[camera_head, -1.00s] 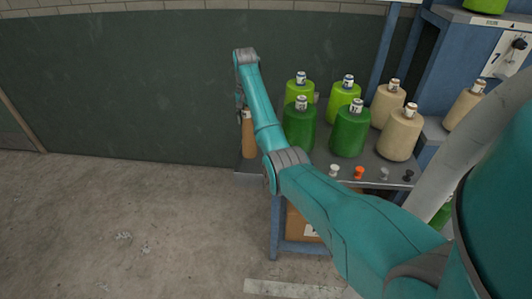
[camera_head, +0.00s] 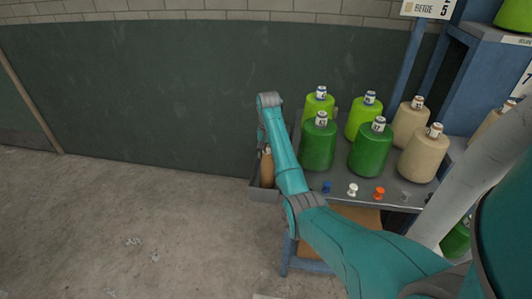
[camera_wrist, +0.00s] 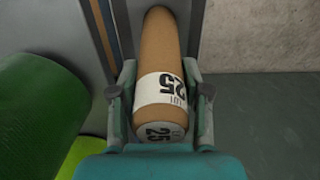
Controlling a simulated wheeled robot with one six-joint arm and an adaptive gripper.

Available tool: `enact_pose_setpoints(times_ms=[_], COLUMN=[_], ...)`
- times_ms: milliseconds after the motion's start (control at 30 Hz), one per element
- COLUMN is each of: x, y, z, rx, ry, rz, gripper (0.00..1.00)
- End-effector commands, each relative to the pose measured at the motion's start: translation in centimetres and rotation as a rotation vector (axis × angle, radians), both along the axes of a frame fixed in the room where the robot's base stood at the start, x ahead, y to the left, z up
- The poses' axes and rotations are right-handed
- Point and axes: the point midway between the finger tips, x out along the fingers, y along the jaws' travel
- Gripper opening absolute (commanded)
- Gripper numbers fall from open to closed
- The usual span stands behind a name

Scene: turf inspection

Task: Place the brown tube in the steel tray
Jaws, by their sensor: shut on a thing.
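The brown tube (camera_head: 267,170) stands roughly upright at the left end of the table, partly hidden by my arm. The wrist view shows the tube (camera_wrist: 160,50) with a white label reading 25. My gripper (camera_wrist: 160,98) is shut on it, one finger on each side. In the head view my gripper (camera_head: 263,142) is mostly hidden behind my arm. The steel tray (camera_head: 263,195) is a narrow grey tray at the table's left end. The tube's lower end is at or inside the tray; its front wall hides whether the tube touches the bottom.
Green bottles (camera_head: 318,147) and beige bottles (camera_head: 423,156) stand close to the right of my arm. Small pegs, one of them orange (camera_head: 379,193), line the table's front edge. A dark green wall (camera_head: 130,90) stands behind. The floor to the left is clear.

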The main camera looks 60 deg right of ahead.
Motion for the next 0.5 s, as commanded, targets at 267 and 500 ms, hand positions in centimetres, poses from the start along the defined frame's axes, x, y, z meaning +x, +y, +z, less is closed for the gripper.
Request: enact_pose_setpoints(times_ms=[267,500], x=[0.02,0.04], y=[-0.03,-0.04], z=[-0.12,-0.09], rx=[-0.001,-0.001], ry=[0.000,0.000], rz=[0.000,0.000], gripper=[0.15,0.72])
